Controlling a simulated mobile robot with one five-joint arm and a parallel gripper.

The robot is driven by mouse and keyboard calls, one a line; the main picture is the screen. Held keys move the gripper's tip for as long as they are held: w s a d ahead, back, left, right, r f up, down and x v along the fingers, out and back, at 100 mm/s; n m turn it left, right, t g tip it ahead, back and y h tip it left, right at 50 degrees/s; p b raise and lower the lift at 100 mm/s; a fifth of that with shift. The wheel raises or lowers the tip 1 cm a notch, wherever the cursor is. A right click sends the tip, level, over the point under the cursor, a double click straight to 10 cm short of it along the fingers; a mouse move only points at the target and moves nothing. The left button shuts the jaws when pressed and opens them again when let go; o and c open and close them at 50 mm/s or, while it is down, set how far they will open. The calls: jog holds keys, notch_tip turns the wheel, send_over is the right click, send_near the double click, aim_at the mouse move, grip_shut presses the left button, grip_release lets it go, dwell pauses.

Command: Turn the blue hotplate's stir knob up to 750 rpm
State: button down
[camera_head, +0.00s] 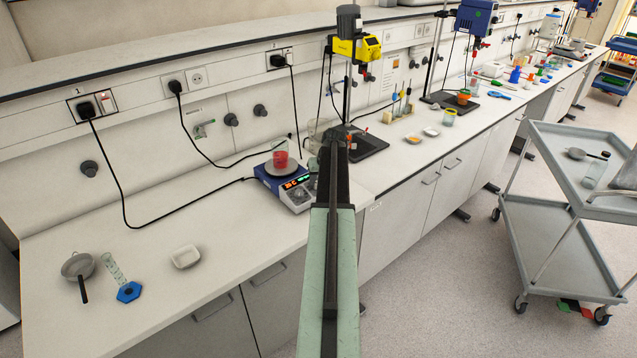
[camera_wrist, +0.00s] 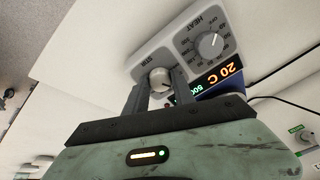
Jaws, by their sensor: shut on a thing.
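The blue hotplate (camera_head: 268,181) stands on the bench left of my arm, its pale control panel facing the front edge. In the wrist view the panel (camera_wrist: 178,52) fills the upper middle. The stir knob (camera_wrist: 160,76), by the STIR label, sits between the fingers of my gripper (camera_wrist: 161,84), which is shut on it. The heat knob (camera_wrist: 211,44) is beside it, apart from the fingers. The orange display reads 20 C (camera_wrist: 220,76). The green display (camera_wrist: 208,89) is partly hidden and seems to start with 50.
A yellow overhead stirrer (camera_head: 357,47) stands to the right. A white dish (camera_head: 186,257), blue-footed cylinder (camera_head: 128,291) and pan (camera_head: 78,266) lie left. A grey cart (camera_head: 560,210) stands right.

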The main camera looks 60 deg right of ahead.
jog(key=m, duration=0.5)
jog(key=shift+a+m, duration=0.1)
jog(key=shift+m, duration=0.3)
dwell(0.4)
jog(key=c, duration=1.1)
grip_release()
jog(key=shift+o, duration=0.2)
jog(key=p+v, duration=0.7)
jog(key=shift+r, duration=0.4)
jog(key=shift+a, duration=0.1)
